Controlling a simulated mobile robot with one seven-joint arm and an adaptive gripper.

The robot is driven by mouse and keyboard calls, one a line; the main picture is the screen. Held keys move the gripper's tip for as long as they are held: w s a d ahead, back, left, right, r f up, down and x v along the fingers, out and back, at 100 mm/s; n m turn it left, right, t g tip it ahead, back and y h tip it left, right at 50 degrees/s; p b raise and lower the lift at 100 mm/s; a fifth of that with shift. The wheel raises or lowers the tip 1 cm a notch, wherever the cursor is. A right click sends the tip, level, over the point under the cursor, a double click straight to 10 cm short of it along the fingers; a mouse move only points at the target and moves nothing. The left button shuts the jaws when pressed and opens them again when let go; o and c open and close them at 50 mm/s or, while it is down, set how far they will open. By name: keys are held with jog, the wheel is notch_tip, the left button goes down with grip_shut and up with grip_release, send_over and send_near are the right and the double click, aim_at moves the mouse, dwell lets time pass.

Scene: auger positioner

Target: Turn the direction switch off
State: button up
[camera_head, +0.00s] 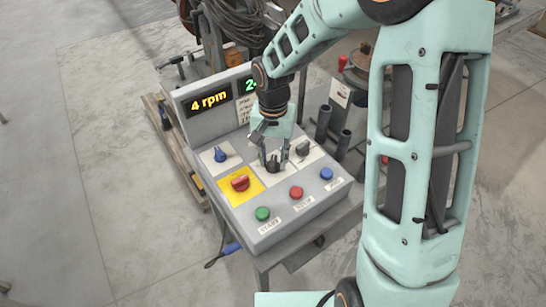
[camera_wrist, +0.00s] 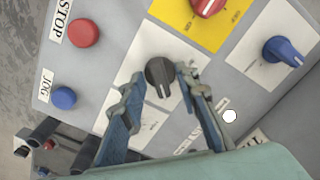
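A dark rotary knob (camera_wrist: 158,72) with a pale pointer line sits on a white plate on the control panel. In the head view this middle knob (camera_head: 273,166) is partly covered by my gripper. My gripper (camera_head: 274,160) is open above it, pointing down. In the wrist view its two fingers (camera_wrist: 158,98) stand apart, one to each side of the knob, with the right fingertip close to it. I cannot tell whether they touch. Another dark knob (camera_head: 303,148) lies to the right. A blue knob (camera_head: 221,154) lies to the left. I cannot read which label says direction.
A lit display (camera_head: 209,102) reads 4 rpm behind. Dark upright tubes (camera_head: 323,122) stand right of the panel.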

grip_shut()
jog(key=shift+n, duration=0.4)
jog(key=n, duration=0.3)
jog(key=shift+r+n, duration=0.1)
jog(key=shift+n, duration=2.4)
jog(key=shift+w, duration=0.1)
grip_release()
